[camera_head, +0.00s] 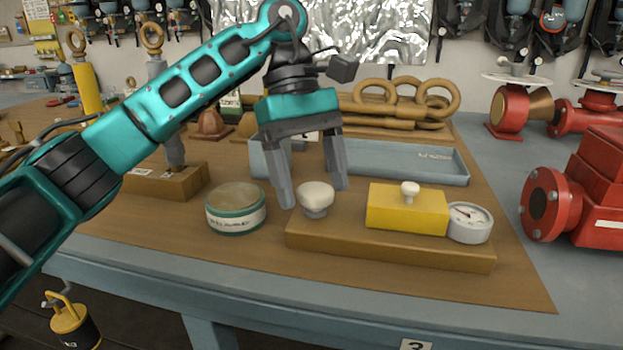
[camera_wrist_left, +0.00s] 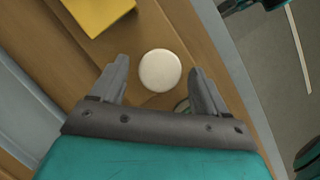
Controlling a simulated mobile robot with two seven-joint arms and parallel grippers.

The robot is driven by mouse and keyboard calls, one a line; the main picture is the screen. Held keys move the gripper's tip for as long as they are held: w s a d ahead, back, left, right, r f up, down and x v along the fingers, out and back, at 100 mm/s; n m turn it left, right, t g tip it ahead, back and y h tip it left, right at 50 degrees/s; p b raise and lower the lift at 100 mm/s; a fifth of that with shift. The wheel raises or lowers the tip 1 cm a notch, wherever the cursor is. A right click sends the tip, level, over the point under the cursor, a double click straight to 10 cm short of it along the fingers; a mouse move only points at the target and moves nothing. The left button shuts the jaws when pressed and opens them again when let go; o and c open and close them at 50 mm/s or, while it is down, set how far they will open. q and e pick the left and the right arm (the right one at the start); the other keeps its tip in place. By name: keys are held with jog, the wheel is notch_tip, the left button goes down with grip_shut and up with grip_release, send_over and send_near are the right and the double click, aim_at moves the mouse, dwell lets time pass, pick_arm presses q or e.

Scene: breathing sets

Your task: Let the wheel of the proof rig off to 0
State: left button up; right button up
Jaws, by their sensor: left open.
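The proof rig is a wooden board (camera_head: 390,245) on the bench mat. It bears a white round wheel (camera_head: 316,195) at its left end, a yellow block (camera_head: 405,212) with a small white knob, and a round gauge (camera_head: 470,222) at the right. The gauge has a dark needle, but its figures are too small to read. My left gripper (camera_head: 312,194) is open and points down at the wheel. In the left wrist view, the wheel (camera_wrist_left: 160,70) shows between the two fingertips (camera_wrist_left: 158,75), with space on both sides. My right gripper is not in view.
A round green-and-white tin (camera_head: 236,212) stands just left of the board. A blue-grey tray (camera_head: 400,165) lies behind, with wooden ring pieces (camera_head: 400,97) beyond it. Red valve bodies (camera_head: 580,200) stand at the right. The mat in front of the board is clear.

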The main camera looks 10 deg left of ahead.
pick_arm(q)
jog(key=shift+c, duration=0.2)
jog(key=c, duration=1)
